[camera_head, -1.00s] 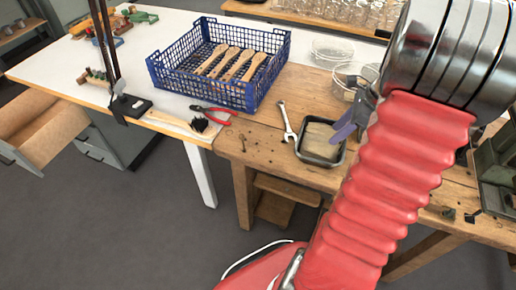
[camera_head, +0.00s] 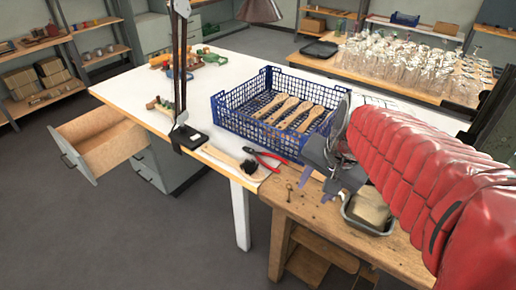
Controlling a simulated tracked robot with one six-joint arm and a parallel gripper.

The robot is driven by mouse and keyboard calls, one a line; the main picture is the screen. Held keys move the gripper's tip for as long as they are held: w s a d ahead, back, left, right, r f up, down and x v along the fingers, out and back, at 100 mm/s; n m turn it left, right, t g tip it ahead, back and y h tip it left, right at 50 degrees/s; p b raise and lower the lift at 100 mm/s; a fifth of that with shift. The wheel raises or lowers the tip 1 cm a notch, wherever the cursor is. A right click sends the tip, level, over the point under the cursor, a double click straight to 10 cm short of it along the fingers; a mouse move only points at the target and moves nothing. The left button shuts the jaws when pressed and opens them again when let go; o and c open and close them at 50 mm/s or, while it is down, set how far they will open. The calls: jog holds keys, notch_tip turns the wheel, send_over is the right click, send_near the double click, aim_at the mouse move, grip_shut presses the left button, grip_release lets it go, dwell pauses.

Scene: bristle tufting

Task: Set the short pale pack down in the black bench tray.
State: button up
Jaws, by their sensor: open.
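The black bench tray (camera_head: 347,214) is on the wooden workbench, left of my red arm. The short pale pack (camera_head: 371,208) lies inside the tray, and my arm hides part of its right side. My gripper (camera_head: 318,174) is open and empty, up and left of the tray and apart from the pack.
A blue crate (camera_head: 231,124) with several wooden brush handles stands on the white table behind my gripper. Red pliers (camera_head: 264,160) and a dark-bristled brush (camera_head: 247,166) lie near the table's front edge. A lamp stand (camera_head: 180,80) rises left of them. Many glasses (camera_head: 400,65) stand farther back.

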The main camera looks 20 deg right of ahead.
jog(key=s+a+r+n+t, duration=0.2)
jog(key=s+a+n, duration=0.4)
jog(key=a+n, duration=0.3)
jog(key=shift+a+n, duration=0.15)
jog(key=shift+n, duration=0.25)
jog(key=shift+r, duration=0.1)
jog(key=shift+c, duration=1.1)
